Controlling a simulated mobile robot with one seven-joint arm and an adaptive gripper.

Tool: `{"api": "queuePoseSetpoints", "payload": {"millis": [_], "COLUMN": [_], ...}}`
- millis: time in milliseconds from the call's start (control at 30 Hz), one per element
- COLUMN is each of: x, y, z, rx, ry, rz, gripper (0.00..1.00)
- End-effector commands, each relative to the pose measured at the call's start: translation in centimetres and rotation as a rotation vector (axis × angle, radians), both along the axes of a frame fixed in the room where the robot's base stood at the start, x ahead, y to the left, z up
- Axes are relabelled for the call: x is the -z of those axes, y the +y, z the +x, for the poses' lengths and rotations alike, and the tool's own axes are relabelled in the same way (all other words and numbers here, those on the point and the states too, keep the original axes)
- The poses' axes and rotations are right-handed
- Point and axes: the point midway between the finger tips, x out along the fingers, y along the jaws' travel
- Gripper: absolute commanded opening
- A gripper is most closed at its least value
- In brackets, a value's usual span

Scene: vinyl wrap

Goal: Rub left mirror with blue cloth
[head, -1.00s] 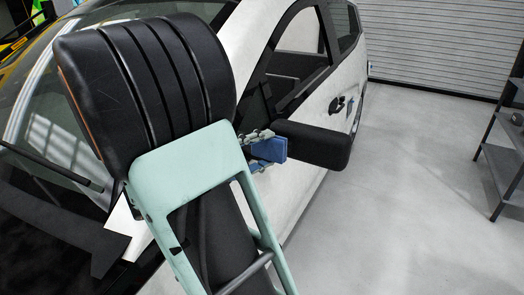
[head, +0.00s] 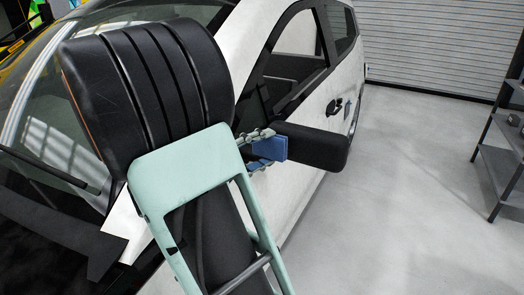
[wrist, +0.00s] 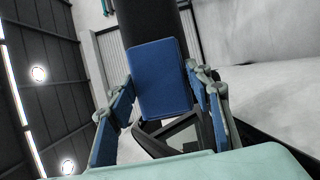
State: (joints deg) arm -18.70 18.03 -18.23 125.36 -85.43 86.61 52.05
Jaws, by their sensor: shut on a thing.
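The left mirror (head: 318,147) is a black housing sticking out from the side of the white car in the head view. A flat blue cloth (head: 270,149) is against or very near the mirror's inner end; I cannot tell whether it touches. My gripper (head: 259,149) holds the cloth, partly hidden behind my own arm. In the wrist view the blue cloth (wrist: 160,80) stands as a flat rectangle between the two fingers of my gripper (wrist: 160,85). A dark shape behind the cloth at the top appears to be the mirror (wrist: 148,20).
The white car's door and windows (head: 295,60) are close beside the mirror. A grey metal shelf (head: 500,160) stands at the right edge. The grey floor (head: 410,190) between car and shelf is clear. A shutter door (head: 440,40) closes the back.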

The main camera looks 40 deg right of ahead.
Motion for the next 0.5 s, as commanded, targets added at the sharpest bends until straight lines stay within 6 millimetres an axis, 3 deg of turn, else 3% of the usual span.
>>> {"api": "queuePoseSetpoints", "payload": {"millis": [267,500], "x": [0.0,0.0], "y": [-0.4,-1.1], "z": [-0.1,-2.0], "rx": [0.0,0.002], "ry": [0.0,-0.002], "rz": [0.0,0.0], "gripper": [0.27,0.27]}}
